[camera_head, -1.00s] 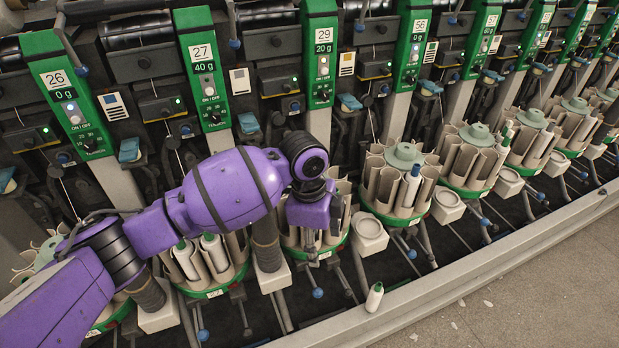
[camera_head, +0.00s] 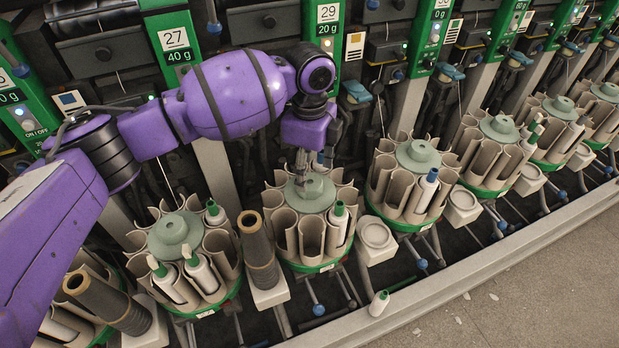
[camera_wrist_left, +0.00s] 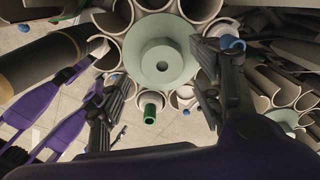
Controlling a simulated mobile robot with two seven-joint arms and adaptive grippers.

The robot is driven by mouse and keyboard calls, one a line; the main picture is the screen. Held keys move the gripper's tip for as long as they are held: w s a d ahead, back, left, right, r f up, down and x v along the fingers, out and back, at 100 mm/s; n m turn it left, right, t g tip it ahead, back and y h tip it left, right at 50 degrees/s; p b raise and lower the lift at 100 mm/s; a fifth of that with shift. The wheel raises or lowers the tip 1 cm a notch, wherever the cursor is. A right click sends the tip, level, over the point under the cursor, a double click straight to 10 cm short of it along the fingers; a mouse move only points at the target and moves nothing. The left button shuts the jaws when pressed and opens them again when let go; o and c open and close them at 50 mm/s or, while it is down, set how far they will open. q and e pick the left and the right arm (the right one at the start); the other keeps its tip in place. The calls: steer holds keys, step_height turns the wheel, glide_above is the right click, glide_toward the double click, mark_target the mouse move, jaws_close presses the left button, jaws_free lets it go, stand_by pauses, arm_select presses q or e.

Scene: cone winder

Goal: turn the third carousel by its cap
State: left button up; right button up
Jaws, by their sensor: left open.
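The carousel under my left gripper (camera_head: 303,165) is a ring of beige open tubes with a grey-green round cap (camera_head: 310,190) at its centre. I take it as the third carousel (camera_head: 285,236). A bobbin with a green tip (camera_head: 339,222) stands in one of its tubes. In the left wrist view the cap (camera_wrist_left: 160,62) shows from above as a disc with a raised hub and a hole. The two fingers stand apart on either side of the cap, with nothing between them gripped. Whether they touch its rim I cannot tell. My right gripper is not in view.
Neighbouring carousels stand left (camera_head: 180,258) and right (camera_head: 412,185), close beside this one. A brown cone (camera_head: 258,250) stands just to its left. A loose bobbin (camera_head: 379,303) is near the front rail (camera_head: 440,288). Green numbered panels (camera_head: 176,45) rise behind.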

mark_target(309, 183)
arm_select(q)
step_height(309, 183, down, 4)
steer(key=shift+s+f, duration=0.1)
steer(key=shift+f, duration=0.55)
steer(key=c, duration=1.1)
jaws_close()
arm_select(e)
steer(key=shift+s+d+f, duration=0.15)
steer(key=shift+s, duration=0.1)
